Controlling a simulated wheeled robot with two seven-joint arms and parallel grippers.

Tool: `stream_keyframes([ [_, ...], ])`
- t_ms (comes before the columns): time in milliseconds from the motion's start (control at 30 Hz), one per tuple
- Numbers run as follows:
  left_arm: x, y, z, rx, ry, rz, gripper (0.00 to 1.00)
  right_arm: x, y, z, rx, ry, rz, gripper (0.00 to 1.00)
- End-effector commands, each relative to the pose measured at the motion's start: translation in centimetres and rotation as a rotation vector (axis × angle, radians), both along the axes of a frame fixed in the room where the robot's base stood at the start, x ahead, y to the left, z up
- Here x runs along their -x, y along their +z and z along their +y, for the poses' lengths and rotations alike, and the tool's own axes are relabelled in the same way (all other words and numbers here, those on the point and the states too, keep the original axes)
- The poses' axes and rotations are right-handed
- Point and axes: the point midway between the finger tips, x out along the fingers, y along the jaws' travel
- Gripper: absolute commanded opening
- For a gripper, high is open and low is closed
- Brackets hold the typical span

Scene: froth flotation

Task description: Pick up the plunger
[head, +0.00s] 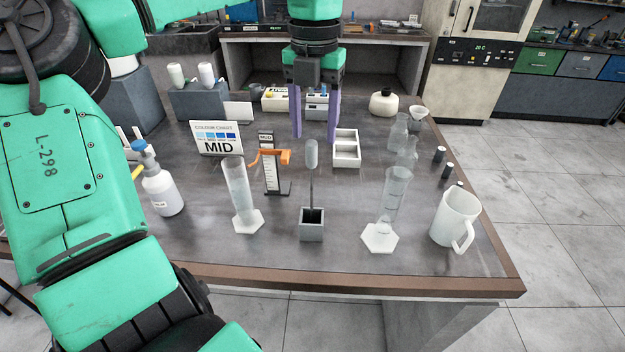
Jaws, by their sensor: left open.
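The plunger (311,155) stands upright in a small grey square holder (312,232) near the front middle of the table. It has a pale grey rounded grip on top of a thin dark rod, and its lower end is hidden inside the holder. My left gripper (315,136) points down with its two purple fingers apart. In the picture its fingertips are just above the plunger's grip, one to each side, with nothing between them. I cannot tell how far behind the plunger they are. My right gripper is not in view.
Glass cylinders stand left (240,190) and right (390,205) of the holder. An orange-clamped scale stand (270,170) is behind left. A white jug (455,217), wash bottle (160,185), colour chart sign (217,139) and white tray (346,150) surround it. The front edge is clear.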

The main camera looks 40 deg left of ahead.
Motion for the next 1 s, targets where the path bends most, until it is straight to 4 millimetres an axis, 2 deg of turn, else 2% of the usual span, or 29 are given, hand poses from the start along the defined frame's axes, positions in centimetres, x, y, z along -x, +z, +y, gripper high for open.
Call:
stream_keyframes([
  [100, 0.1, -2.8, 0.0, 0.003, -0.003, 0.003, 0.61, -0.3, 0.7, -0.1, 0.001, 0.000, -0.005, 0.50],
  [267, 0.1, -4.9, 0.0, 0.002, -0.001, 0.002, 0.61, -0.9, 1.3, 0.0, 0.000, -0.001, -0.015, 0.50],
  [367, 0.3, -6.4, 0.0, 0.005, -0.001, 0.003, 0.61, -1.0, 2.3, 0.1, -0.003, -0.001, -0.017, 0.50],
  [500, 0.4, -9.1, 0.1, 0.002, 0.000, 0.003, 0.61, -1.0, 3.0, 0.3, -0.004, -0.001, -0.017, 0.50],
  [600, 0.4, -9.9, 0.1, 0.001, 0.000, -0.001, 0.61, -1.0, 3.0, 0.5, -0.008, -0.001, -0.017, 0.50],
  [733, 0.3, -10.0, 0.1, 0.001, 0.000, -0.001, 0.61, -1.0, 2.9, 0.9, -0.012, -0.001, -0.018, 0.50],
  [767, 0.3, -9.9, 0.1, 0.001, 0.000, -0.001, 0.58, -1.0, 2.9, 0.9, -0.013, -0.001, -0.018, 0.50],
  [900, 0.3, -9.9, 0.1, 0.001, 0.000, -0.001, 0.04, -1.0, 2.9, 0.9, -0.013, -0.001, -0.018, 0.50],
  [933, 0.3, -9.9, 0.1, 0.001, 0.000, -0.001, 0.00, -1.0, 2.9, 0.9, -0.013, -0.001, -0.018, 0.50],
  [1000, 0.3, -9.9, 0.1, 0.001, 0.000, -0.001, 0.00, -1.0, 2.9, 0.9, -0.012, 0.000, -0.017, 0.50],
])
